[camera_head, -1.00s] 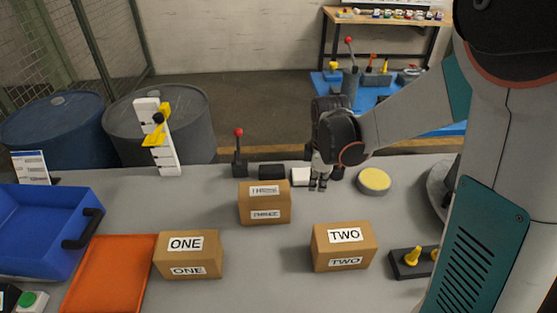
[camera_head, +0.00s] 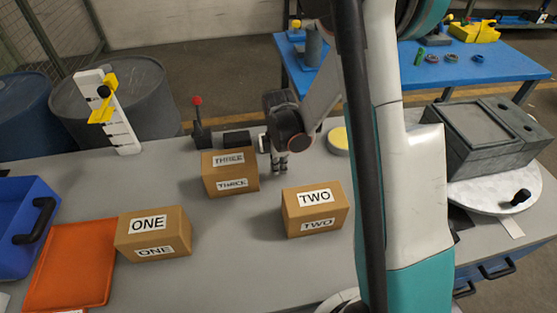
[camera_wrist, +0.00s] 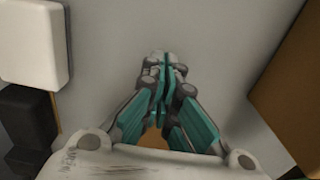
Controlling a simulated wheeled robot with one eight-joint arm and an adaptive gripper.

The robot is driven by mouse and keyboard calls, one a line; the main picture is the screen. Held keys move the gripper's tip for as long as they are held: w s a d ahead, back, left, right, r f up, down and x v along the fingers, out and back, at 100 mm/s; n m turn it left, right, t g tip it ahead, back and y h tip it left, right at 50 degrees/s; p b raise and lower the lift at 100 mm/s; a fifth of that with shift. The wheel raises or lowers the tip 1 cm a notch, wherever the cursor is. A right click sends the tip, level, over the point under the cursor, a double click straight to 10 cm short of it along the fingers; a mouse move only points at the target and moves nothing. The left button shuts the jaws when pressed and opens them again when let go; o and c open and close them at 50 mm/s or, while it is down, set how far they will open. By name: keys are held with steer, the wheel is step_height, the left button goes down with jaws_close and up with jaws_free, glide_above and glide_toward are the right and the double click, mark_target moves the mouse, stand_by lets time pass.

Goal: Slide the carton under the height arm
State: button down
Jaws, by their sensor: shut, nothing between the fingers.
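Three brown cartons stand apart on the grey table: ONE (camera_head: 152,234) at front left, TWO (camera_head: 315,210) to the right, THREE (camera_head: 231,173) farther back between them. The height arm is a yellow pointer (camera_head: 101,100) on a white marked post (camera_head: 112,125) at the table's back left; no carton is under it. My gripper (camera_head: 280,168) points down just right of carton THREE, apart from it. In the wrist view my gripper (camera_wrist: 165,65) has its fingers together and empty. A brown carton side (camera_wrist: 292,85) shows there at the right; its label is hidden.
A black block (camera_head: 237,138), a white block (camera_wrist: 35,40) and a red-knobbed lever (camera_head: 200,120) stand behind carton THREE. A yellow-topped disc (camera_head: 338,138) is right of my gripper. An orange tray (camera_head: 70,268) and blue bin (camera_head: 22,245) lie left. Bare table lies between carton THREE and the post.

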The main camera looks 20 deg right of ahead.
steer(key=shift+w+a+r+b, duration=0.1)
steer(key=shift+w+a+b, duration=0.1)
steer(key=shift+a, duration=0.8)
steer(key=shift+w+a+r+b, duration=0.1)
steer(key=shift+w+a, duration=0.05)
steer(key=shift+a, duration=0.85)
steer(key=w+a, duration=0.1)
steer(key=a, duration=0.8)
steer(key=w+a, duration=0.2)
steer(key=a, duration=0.7)
steer(key=w+a, duration=0.2)
steer(key=a, duration=0.8)
steer(key=shift+w+b, duration=0.1)
steer(key=shift+b, duration=0.25)
step_height(320, 180, up, 12)
steer(key=shift+f, duration=0.1)
